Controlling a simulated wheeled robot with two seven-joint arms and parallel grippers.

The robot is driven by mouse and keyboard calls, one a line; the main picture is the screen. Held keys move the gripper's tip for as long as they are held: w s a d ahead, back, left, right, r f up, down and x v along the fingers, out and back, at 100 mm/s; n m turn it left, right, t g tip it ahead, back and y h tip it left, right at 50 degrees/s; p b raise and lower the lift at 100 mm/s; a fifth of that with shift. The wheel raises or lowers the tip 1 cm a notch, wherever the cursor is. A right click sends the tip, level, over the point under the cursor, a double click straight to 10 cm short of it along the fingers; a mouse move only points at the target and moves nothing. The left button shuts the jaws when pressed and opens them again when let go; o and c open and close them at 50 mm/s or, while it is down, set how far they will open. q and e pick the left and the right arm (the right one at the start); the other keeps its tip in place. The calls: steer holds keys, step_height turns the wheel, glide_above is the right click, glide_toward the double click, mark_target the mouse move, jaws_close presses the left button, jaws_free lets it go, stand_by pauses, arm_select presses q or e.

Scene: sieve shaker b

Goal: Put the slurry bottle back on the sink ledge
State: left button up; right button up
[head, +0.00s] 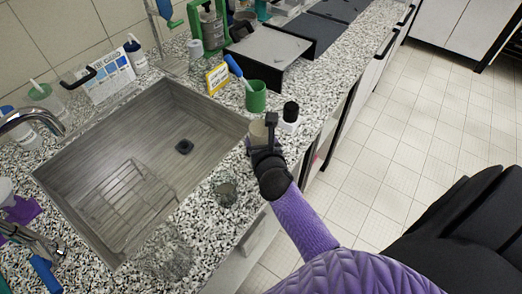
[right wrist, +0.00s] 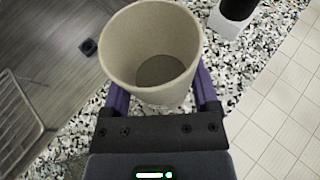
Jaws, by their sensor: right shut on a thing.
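My right gripper (head: 266,140) is at the sink's right edge, shut on a beige cup (head: 256,127). In the right wrist view the cup (right wrist: 150,50) is upright, open and empty, between the two purple fingers. I cannot tell whether its base touches the counter. A white bottle with a black cap (head: 290,117) stands just right of the cup; it also shows in the right wrist view (right wrist: 228,27). Bottles with blue caps (head: 135,57) (head: 20,130) stand on the ledge (head: 107,108) behind the sink. No readable label marks the slurry bottle. My left gripper is out of view.
The sink basin (head: 195,112) holds a wire rack (head: 128,200). A green cup with a blue-handled tool (head: 256,97) and a yellow sign (head: 217,78) stand beyond the beige cup. Clear glassware (head: 226,192) stands on the near counter.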

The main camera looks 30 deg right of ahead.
step_height(320, 180, down, 2)
steer(key=shift+f+b, duration=0.1)
steer(key=shift+b, duration=0.25)
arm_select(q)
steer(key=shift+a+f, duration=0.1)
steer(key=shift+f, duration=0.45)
arm_select(e)
steer(key=shift+r, duration=0.2)
steer(key=shift+f, duration=0.15)
steer(key=o, duration=1.3)
steer(key=shift+c, duration=0.2)
steer(key=shift+s+a+r+p, duration=0.1)
steer(key=shift+s+r+p, duration=0.05)
steer(key=shift+r+p, duration=0.2)
steer(key=p+v, duration=0.3)
steer(key=v, duration=0.7)
steer(key=shift+s+a, duration=0.15)
steer(key=shift+s, duration=0.25)
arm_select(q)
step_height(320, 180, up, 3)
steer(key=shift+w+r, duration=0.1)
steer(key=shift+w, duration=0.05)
arm_select(e)
steer(key=shift+s+a+r, duration=0.15)
steer(key=shift+s+r, duration=0.05)
steer(key=shift+s, duration=0.15)
